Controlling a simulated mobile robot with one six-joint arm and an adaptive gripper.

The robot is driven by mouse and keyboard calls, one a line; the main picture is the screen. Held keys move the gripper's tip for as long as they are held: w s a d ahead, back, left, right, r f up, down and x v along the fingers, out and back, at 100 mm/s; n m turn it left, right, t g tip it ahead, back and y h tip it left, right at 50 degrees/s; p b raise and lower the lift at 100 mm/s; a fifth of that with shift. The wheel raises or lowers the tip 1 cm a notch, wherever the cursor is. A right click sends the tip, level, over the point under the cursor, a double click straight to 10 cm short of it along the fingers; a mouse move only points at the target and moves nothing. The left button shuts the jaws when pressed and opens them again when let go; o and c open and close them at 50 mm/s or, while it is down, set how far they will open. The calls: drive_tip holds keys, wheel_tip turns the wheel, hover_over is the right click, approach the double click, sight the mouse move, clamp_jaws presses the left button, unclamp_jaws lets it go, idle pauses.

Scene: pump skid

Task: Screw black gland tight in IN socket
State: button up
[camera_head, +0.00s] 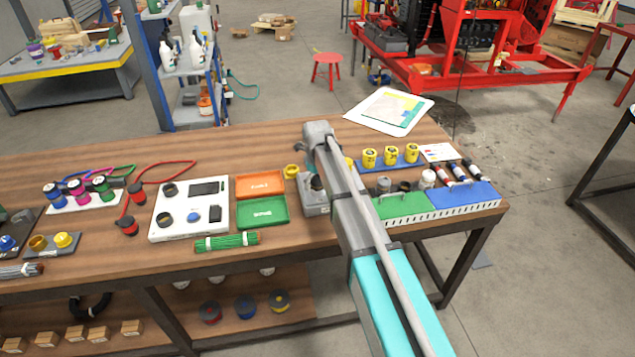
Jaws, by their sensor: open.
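A small grey box (314,205) stands on the bench, partly behind my arm. A dark round piece (317,183) sits on its top; it looks like the black gland in a socket, but I cannot read the IN mark or tell how deep it sits. My arm reaches in from the bottom right and passes over the bench beside the box. My gripper (302,147) shows only as a small dark part at the arm's far end, above and behind the box in the picture. Its jaws appear open and apart from the dark piece. The fingertips are hard to make out.
A yellow ring-like piece (292,171) stands left of the box. Orange (261,184) and green (265,209) trays lie further left, with a white board (179,220) beyond. Yellow cups (390,155) and a green-blue rack (470,194) stand right of my arm.

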drive_tip(key=shift+n, duration=2.3)
drive_tip(key=shift+n, duration=2.3)
drive_tip(key=c, duration=1.1)
drive_tip(key=shift+m, duration=0.3)
